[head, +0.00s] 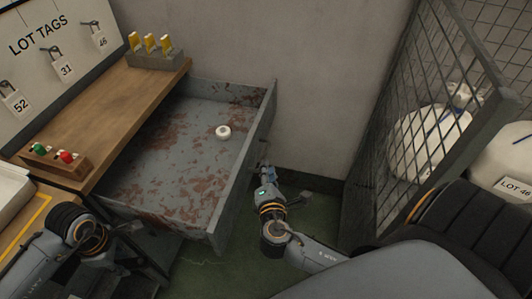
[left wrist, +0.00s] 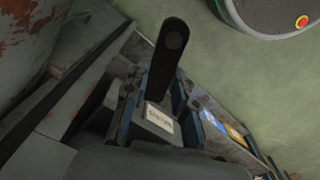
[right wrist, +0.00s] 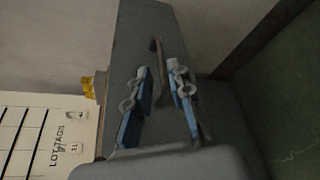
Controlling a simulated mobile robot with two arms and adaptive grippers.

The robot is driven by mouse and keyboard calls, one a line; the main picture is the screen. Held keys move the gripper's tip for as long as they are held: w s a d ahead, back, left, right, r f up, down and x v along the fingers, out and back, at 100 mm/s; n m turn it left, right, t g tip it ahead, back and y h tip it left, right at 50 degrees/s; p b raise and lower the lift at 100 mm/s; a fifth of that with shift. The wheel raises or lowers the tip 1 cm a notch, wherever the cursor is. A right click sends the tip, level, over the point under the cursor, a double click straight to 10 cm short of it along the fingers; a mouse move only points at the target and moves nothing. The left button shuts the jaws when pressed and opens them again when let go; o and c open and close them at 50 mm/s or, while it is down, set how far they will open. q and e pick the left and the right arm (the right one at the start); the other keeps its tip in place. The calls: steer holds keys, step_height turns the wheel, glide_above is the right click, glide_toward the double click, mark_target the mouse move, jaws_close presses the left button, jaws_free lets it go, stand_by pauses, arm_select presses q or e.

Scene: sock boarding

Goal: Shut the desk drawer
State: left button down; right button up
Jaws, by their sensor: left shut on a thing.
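The desk drawer (head: 180,150) is pulled well out of the wooden desk (head: 95,115). It is grey with rust-brown patches, and a small white round thing (head: 223,132) lies inside. My right gripper (head: 264,172) is beside the outside of the drawer's front panel (head: 240,170). In the right wrist view, its blue-padded fingers (right wrist: 160,105) are apart, with the drawer handle (right wrist: 158,65) beyond and between them; contact cannot be told. My left gripper (head: 128,230) is by the drawer's near side. In the left wrist view it is shut on a dark bar-like thing (left wrist: 168,65) near a pale label.
A mesh cage door (head: 410,110) and white sacks (head: 425,140) are at the right. Green floor shows below the drawer.

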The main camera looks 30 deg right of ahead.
mark_target(266, 152)
steer(key=x, duration=0.9)
jaws_close()
steer(key=shift+a, duration=0.1)
